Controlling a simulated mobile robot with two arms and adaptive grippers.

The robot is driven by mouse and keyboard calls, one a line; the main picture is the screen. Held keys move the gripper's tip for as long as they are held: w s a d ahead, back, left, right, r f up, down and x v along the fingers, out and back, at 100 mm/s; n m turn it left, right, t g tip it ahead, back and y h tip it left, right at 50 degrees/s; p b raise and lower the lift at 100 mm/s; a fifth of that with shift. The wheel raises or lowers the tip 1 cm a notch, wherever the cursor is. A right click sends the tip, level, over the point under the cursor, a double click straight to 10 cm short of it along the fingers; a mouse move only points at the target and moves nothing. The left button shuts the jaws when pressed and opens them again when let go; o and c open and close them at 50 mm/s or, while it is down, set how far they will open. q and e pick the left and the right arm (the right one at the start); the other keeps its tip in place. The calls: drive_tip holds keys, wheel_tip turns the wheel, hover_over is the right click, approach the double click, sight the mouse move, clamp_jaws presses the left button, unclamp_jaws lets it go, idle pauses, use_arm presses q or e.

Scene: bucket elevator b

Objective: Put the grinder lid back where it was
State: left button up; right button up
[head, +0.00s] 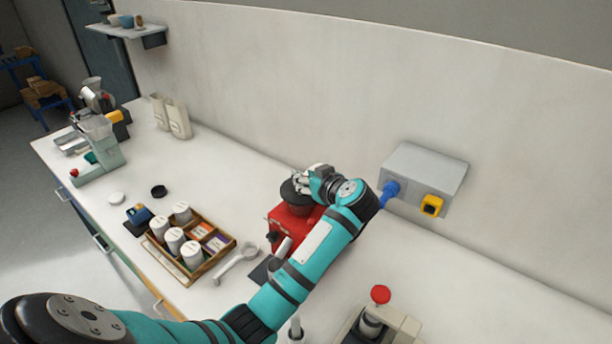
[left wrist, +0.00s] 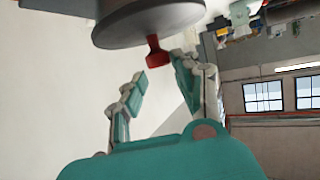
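The red grinder (head: 286,231) stands on the counter near the wall, with a dark round top (head: 295,196). In the left wrist view the grinder lid shows as a dark grey disc (left wrist: 150,27) with a red knob (left wrist: 156,52); that view looks upside down. The lid appears to be on top of the grinder, but its seating is hidden. My left gripper (head: 302,183) is at the lid. In the left wrist view its fingers (left wrist: 158,68) are apart on either side of the knob, the right one very near it; contact is unclear. My right gripper is out of view.
A wooden tray (head: 205,268) with white jars and packets, a white scoop-like tool (head: 237,264) and a small black disc (head: 158,191) lie left of the grinder. A wall box (head: 425,172) is right of it. A red-button device (head: 380,295) stands in front right.

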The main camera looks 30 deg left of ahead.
use_arm(q)
drive_tip(key=o, duration=0.3)
drive_tip(key=shift+s+a, duration=0.1)
drive_tip(key=shift+s, duration=0.05)
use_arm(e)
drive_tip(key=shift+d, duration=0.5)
use_arm(q)
drive_tip(key=shift+r, duration=0.15)
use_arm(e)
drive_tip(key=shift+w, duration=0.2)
use_arm(q)
drive_tip(key=r+b+v, duration=0.1)
drive_tip(key=b+v, duration=0.3)
drive_tip(key=v, duration=0.8)
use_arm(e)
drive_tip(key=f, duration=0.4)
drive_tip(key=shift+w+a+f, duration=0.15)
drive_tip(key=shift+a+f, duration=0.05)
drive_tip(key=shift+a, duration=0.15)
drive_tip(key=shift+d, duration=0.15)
